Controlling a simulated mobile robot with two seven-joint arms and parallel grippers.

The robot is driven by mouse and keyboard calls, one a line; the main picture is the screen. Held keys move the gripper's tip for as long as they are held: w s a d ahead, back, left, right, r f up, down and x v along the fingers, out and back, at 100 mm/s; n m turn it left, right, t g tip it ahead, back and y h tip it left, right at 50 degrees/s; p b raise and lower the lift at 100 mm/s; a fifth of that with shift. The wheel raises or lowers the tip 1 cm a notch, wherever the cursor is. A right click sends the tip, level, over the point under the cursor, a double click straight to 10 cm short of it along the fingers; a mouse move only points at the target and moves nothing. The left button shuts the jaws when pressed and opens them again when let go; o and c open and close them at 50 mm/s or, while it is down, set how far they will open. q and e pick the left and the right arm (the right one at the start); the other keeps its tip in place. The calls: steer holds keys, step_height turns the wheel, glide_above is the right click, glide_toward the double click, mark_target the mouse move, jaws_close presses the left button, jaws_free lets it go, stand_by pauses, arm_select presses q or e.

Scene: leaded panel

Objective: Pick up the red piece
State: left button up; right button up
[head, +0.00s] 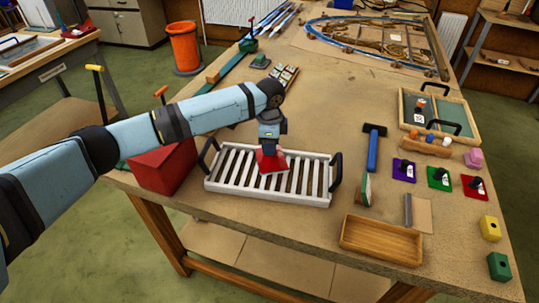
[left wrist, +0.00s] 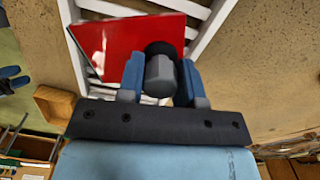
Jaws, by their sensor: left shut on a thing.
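The red piece (head: 271,162) is a flat red plate with a dark knob, at the white slatted rack (head: 216,186). My left gripper (head: 270,146) is above it, pointing down. In the left wrist view the two blue fingers (left wrist: 160,82) are shut on the knob, and the red plate (left wrist: 130,38) shows beyond them over the white slats (left wrist: 212,22). I cannot tell whether the plate touches the slats. Another red piece (head: 476,190) with a black knob lies at the right of the table. My right gripper is not in view.
A red box (head: 165,168) stands left of the rack, under my left arm. Right of the rack lie a blue-handled hammer (head: 372,150), a wooden tray (head: 381,241), and purple (head: 404,172) and green (head: 438,180) pieces. The table behind the rack's right side is clear.

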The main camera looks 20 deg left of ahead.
arm_select(q)
step_height(320, 180, up, 15)
steer(key=shift+r, duration=0.1)
stand_by(0.4)
